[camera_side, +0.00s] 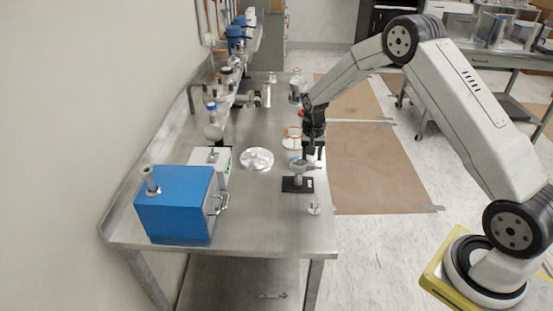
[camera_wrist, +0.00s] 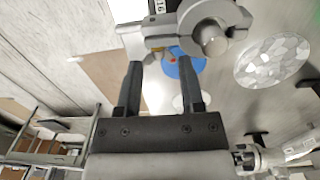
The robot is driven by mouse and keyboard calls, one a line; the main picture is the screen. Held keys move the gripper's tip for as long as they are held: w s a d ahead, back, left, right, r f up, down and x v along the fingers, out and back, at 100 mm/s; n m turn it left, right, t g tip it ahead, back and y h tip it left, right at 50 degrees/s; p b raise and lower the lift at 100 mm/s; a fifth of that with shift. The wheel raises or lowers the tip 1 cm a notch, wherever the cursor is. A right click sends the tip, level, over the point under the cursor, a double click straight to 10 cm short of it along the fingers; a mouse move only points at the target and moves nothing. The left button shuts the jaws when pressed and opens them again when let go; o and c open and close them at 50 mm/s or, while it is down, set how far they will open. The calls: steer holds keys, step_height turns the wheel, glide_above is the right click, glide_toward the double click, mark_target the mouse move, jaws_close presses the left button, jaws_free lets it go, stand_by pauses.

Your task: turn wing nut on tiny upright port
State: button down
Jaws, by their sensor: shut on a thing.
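The tiny upright port (camera_side: 298,176) stands on a black base plate (camera_side: 297,186) near the right edge of the steel table. My gripper (camera_side: 309,163) points down at the top of the port, beside its clamp. In the wrist view my gripper (camera_wrist: 158,62) has its two dark fingers on either side of the wing-nut end of the grey clamp (camera_wrist: 160,38). It is shut on the wing nut (camera_wrist: 138,46), which the fingertips partly hide. The round port end (camera_wrist: 212,38) shows to the right of the fingers. The nut's exact angle is hard to tell.
A blue box (camera_side: 178,203) with a pipe stands at the front left of the steel table (camera_side: 255,225). A foil-like disc (camera_side: 257,159) lies left of the port, and a small metal fitting (camera_side: 314,208) lies in front. Glassware and fittings stand farther back.

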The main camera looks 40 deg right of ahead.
steer(key=shift+w+a+g+h, duration=0.1)
steer(key=shift+a+g+h, duration=0.05)
steer(key=shift+g+h, duration=0.15)
steer(key=shift+w+a+g+h, duration=0.1)
steer(key=shift+g+h, duration=0.5)
steer(key=shift+w+a+f+g+h, duration=0.1)
steer(key=shift+g+h, duration=0.5)
steer(key=shift+w+a+g+h, duration=0.1)
steer(key=shift+g+h, duration=0.5)
steer(key=shift+c, duration=1)
jaws_free()
steer(key=v, duration=0.7)
steer(key=shift+w+a+r, duration=0.15)
steer(key=shift+r, duration=0.15)
